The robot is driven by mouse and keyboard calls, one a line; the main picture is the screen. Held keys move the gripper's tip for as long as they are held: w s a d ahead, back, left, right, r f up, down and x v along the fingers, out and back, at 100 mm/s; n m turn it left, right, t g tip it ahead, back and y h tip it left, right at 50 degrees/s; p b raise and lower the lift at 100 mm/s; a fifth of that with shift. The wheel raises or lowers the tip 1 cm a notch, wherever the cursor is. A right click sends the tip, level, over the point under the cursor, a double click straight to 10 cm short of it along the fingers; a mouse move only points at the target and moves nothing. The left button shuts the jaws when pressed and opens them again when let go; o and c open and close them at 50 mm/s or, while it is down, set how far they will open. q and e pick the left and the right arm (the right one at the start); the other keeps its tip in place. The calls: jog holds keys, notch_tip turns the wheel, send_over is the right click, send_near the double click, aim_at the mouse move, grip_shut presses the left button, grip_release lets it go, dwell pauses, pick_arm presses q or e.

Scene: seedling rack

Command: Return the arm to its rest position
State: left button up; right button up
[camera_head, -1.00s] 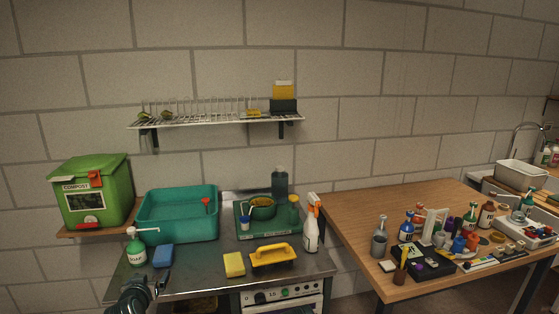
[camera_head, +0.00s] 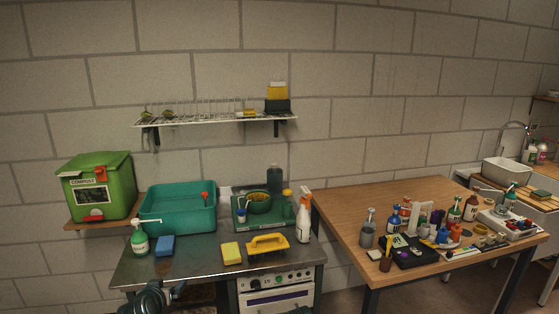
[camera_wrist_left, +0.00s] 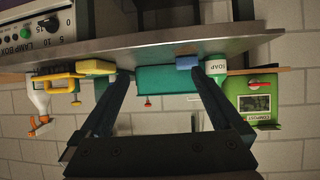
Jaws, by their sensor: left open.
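My left gripper (camera_head: 166,297) is at the bottom edge of the head view, low in front of the steel bench's front edge. In the left wrist view my left gripper (camera_wrist_left: 160,76) has its two dark fingers wide apart with nothing held between them. That view is upside down and shows the bench edge, the teal tub and the blue sponge beyond the fingers. The gripper looks clear of all of them.
The steel bench (camera_head: 200,258) carries a soap bottle (camera_head: 139,240), blue sponge (camera_head: 165,246), teal tub (camera_head: 180,222), yellow sponge (camera_head: 231,253), yellow-handled tool (camera_head: 268,242) and spray bottle (camera_head: 304,222). A green compost bin (camera_head: 98,188) stands left. A wooden table (camera_head: 345,210) is right.

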pick_arm(q)
jog(key=s+d+f+m+g+h+p, duration=0.1)
jog(key=s+d+f+m+g+p, duration=0.15)
jog(key=d, duration=0.65)
jog(key=s+d+f+m+g+h+p, duration=0.15)
jog(key=s+d+g, duration=0.25)
jog(key=d, duration=0.5)
jog(key=s+d+g+y+p, duration=0.1)
jog(key=s+d+g, duration=0.2)
jog(key=s, duration=0.4)
jog(key=s+d+f+m+g+y+p, duration=0.1)
jog(key=s+d+g, duration=0.2)
jog(key=s+d, duration=0.2)
jog(key=shift+s+d, duration=0.3)
jog(key=shift+s, duration=0.9)
